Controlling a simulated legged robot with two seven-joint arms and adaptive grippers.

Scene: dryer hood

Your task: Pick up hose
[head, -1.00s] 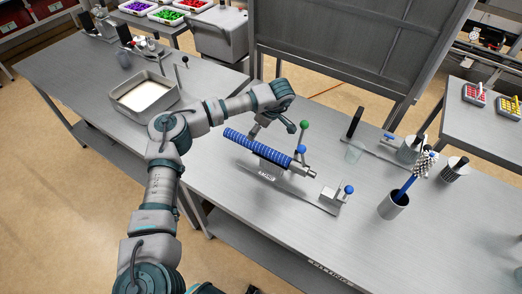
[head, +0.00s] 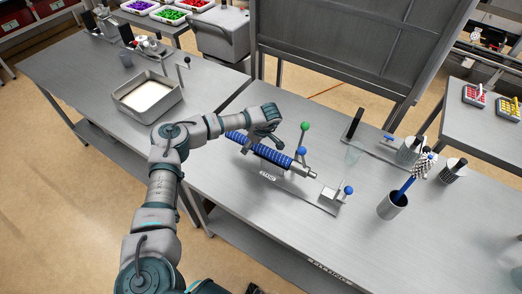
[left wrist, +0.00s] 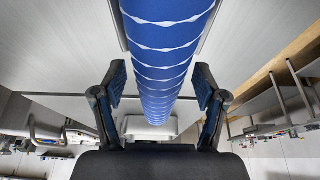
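The blue ribbed hose (head: 272,154) lies on a metal fixture (head: 268,177) on the right-hand bench in the head view. Its right end meets a metal fitting beside blue- and green-knobbed levers. My left gripper (head: 262,138) is over the hose's left half and hides part of it. In the left wrist view the hose (left wrist: 164,55) runs lengthwise between the two spread fingers of my left gripper (left wrist: 160,88). Gaps show on both sides, so the fingers are open and do not appear to touch it. My right gripper is not in view.
A small clamp block with a blue knob (head: 346,190) stands right of the hose. A cup with a blue-handled brush (head: 393,205) stands further right. A tray (head: 147,97) sits on the left bench. The bench front is clear.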

